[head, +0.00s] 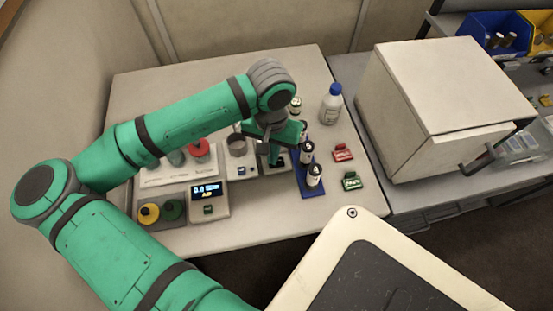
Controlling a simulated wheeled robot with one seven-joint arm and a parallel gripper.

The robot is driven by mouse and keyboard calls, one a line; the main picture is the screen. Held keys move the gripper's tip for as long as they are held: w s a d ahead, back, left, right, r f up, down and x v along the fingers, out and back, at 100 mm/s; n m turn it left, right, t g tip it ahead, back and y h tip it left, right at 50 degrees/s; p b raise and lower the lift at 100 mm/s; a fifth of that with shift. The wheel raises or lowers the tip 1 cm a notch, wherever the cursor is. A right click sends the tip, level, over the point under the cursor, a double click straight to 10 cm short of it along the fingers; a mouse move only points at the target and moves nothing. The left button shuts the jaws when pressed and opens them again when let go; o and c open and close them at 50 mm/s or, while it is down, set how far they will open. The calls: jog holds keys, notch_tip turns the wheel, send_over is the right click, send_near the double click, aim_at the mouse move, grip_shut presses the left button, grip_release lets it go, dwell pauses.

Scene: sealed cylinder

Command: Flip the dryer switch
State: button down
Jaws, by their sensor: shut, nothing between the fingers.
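My gripper (273,160) is shut and empty, pointing down over the bench. It is just above or at the right part of a pale unit (243,171) that carries a metal cup (237,146), a small blue element (241,170) and a dark patch (281,160) beside the fingertips. I cannot tell whether the fingertips touch the unit. No label naming the dryer is legible, and I cannot make out its switch or the switch's position. My arm and gripper hide part of the units.
A blue rack (308,180) with several black-and-white vials stands close right of my gripper. A display unit (207,194) sits front-left; a large box (430,110) stands right.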

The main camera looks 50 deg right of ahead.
notch_tip(320, 180, up, 7)
dwell(0.8)
dwell(0.5)
